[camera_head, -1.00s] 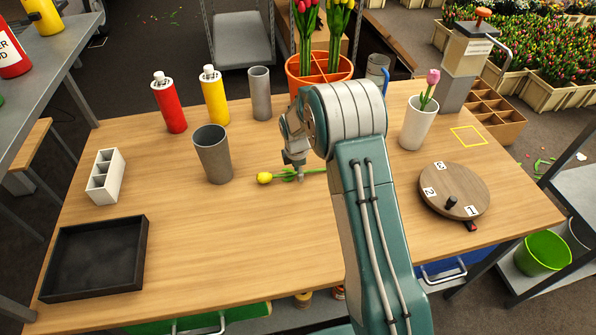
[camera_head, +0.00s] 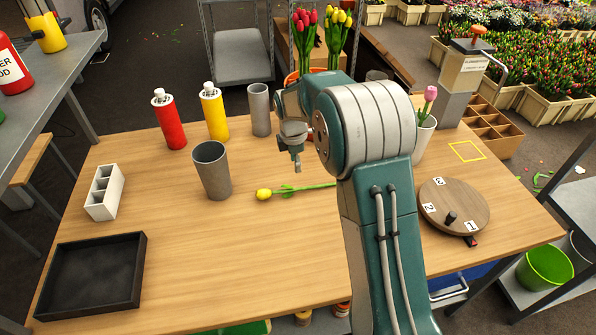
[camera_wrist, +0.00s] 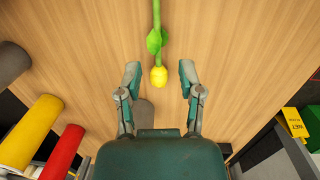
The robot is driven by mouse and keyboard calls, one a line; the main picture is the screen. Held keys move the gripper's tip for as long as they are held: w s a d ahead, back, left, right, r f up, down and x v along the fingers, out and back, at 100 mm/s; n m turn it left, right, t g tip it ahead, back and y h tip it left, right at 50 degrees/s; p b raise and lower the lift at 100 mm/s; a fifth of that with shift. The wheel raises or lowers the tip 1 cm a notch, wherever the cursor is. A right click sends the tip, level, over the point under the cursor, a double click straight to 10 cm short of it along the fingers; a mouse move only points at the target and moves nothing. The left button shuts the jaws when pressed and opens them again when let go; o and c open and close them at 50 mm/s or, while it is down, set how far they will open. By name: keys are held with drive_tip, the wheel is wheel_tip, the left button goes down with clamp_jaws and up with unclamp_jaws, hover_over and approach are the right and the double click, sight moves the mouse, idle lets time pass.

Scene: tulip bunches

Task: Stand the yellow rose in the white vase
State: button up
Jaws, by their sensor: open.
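The yellow flower (camera_head: 264,194) lies on its side on the table, its green stem pointing right. In the wrist view its yellow head (camera_wrist: 159,77) is between the fingers, stem running up the picture. My gripper (camera_head: 296,168) is open and empty, and appears above the flower in the head view. Its two fingers (camera_wrist: 160,73) are spread on either side of the flower head in the wrist view, apart from it. The white vase (camera_head: 424,142) stands upright at the right with a pink tulip (camera_head: 429,98) in it. My arm hides part of the vase.
A grey cup (camera_head: 212,172) stands left of the flower. Behind it are red (camera_head: 169,122) and yellow (camera_head: 214,114) bottles and a grey cylinder (camera_head: 259,110). A numbered wooden disc (camera_head: 470,200) is at the right. The table's front middle is clear.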

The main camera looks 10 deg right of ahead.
drive_tip(key=s+d+r+m+t, duration=0.1)
drive_tip(key=s+r+m+t, duration=0.1)
drive_tip(key=s+r+m, duration=1.05)
drive_tip(key=s+r+m+t, duration=0.1)
drive_tip(key=s+r+m, duration=0.1)
drive_tip(key=s, duration=0.8)
drive_tip(key=s+r+m+t, duration=0.2)
drive_tip(key=s+r+m, duration=0.1)
drive_tip(key=s, duration=0.7)
drive_tip(key=shift+s+d+m+y, duration=0.35)
drive_tip(key=shift+s+y, duration=0.05)
drive_tip(key=shift+o, duration=0.5)
drive_tip(key=shift+s, duration=0.15)
drive_tip(key=n+g, duration=0.5)
drive_tip(key=n, duration=1.3)
hover_over(300, 188)
drive_tip(key=f, duration=2.4)
drive_tip(key=shift+a+f, duration=0.2)
drive_tip(key=shift+f, duration=0.15)
drive_tip(key=shift+d+f, duration=0.2)
drive_tip(key=shift+f, duration=2.5)
clamp_jaws()
